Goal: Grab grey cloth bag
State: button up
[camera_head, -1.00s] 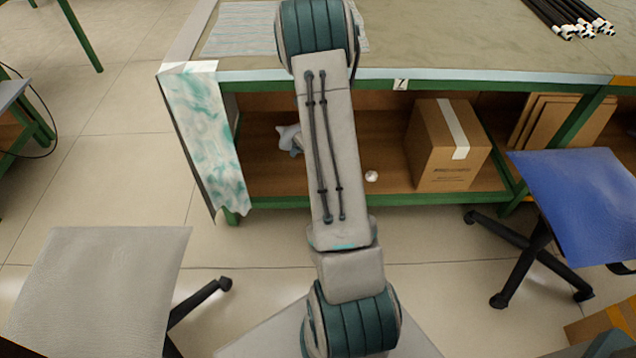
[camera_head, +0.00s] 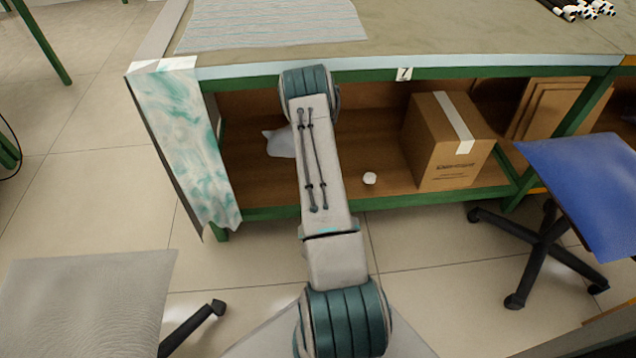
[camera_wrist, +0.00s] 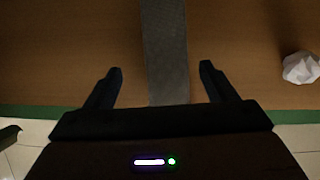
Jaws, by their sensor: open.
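A long, narrow, dark grey strip with a cloth-like texture (camera_wrist: 165,45) lies on the brown shelf in the wrist view, running from the top edge down between my fingers. It looks like the grey cloth bag, but its full shape is not visible. My gripper (camera_wrist: 160,68) is open, with one finger on each side of the strip. Whether it touches the strip, or how high it is above it, I cannot tell. A pale grey crumpled cloth (camera_head: 281,142) shows left of my arm on the shelf.
A white crumpled ball (camera_wrist: 301,68) lies right of my gripper. The bench's green front rail (camera_head: 440,72) is above the lower shelf. A cardboard box (camera_head: 440,145) stands to the right. A blue chair (camera_head: 590,185) and a grey chair (camera_head: 85,300) flank my arm.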

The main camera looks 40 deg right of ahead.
jog(key=shift+d+b+x, duration=0.2)
jog(key=shift+b+x, duration=0.05)
jog(key=shift+x, duration=1.1)
jog(key=shift+d+b+x, duration=0.2)
jog(key=shift+x, duration=1.15)
jog(key=shift+s, duration=0.15)
jog(key=c, duration=1.1)
